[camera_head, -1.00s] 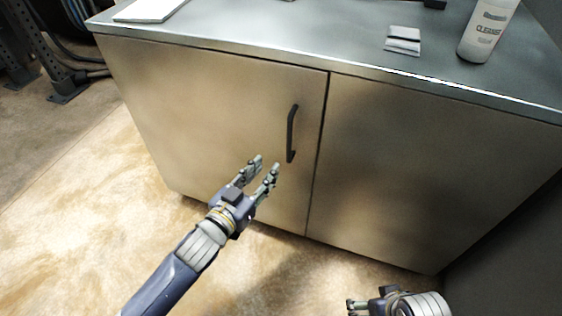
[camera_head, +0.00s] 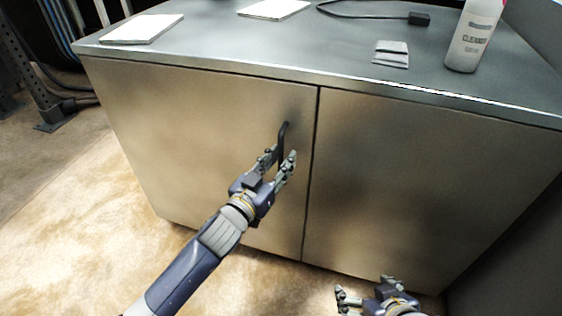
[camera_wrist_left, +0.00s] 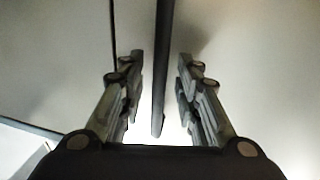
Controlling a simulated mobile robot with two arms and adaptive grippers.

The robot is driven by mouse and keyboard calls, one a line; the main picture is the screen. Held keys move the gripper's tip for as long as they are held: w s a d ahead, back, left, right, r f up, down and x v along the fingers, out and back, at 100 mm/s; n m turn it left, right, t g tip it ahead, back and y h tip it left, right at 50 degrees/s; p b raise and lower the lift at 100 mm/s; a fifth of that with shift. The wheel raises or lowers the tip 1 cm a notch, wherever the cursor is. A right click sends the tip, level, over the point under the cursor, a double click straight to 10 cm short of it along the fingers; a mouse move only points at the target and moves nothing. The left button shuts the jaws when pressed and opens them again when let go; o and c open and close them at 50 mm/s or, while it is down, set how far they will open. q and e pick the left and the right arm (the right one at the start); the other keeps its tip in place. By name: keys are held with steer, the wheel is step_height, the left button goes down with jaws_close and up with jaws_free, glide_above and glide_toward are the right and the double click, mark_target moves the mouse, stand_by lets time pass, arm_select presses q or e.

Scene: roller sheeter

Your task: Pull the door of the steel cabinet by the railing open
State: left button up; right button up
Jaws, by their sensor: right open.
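The steel cabinet's left door (camera_head: 190,130) is shut, flush with the right door (camera_head: 420,180). A dark vertical handle (camera_head: 285,130) sits near the left door's right edge. My left gripper (camera_head: 279,158) is at the handle's lower part, its fingers on either side. In the left wrist view the handle (camera_wrist_left: 162,70) runs between the two open fingers (camera_wrist_left: 160,90), with a gap on each side. My right gripper (camera_head: 363,290) is open and empty, low in front of the right door.
The grey cabinet top (camera_head: 300,45) carries two white pads, one of them at the left (camera_head: 142,28), a folded grey cloth (camera_head: 391,54), a cleaner bottle (camera_head: 473,35) and a black plug with cable (camera_head: 418,19). A dark rack (camera_head: 35,85) stands at left.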

arm_select(q)
steer(key=shift+w+d, duration=0.2)
steer(key=shift+w, duration=0.1)
steer(key=shift+c, duration=0.2)
jaws_close()
